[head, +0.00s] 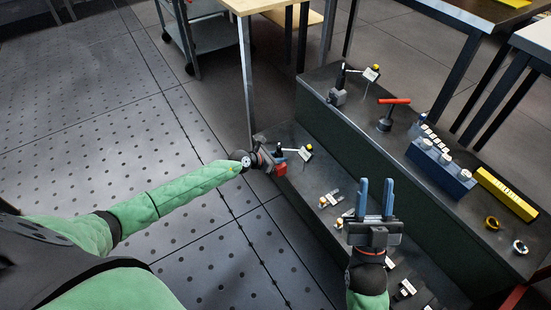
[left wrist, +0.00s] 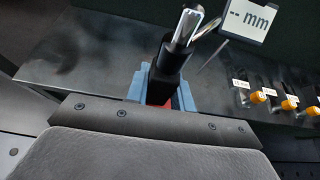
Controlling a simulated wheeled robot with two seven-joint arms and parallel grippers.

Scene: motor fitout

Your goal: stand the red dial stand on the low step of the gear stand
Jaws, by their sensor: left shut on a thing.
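The red dial stand (head: 281,169) has a red base, a black post and a small white display on an arm. My left gripper (head: 272,161) is shut on its base at the far left end of the low step (head: 325,172) of the dark gear stand. In the left wrist view, the blue fingers clasp the red base (left wrist: 160,101), and the post leans in the picture. Whether the base touches the step is hidden. My right gripper (head: 375,200) is open and empty, with its blue fingers apart, in front of the high step.
The high step (head: 355,118) bears a grey dial stand (head: 338,96), a red-handled tool (head: 390,115), a blue block (head: 440,168), a yellow case (head: 506,193) and rings (head: 492,223). Several small tagged parts (head: 330,199) lie along the low step. A table leg (head: 246,75) stands behind its far end.

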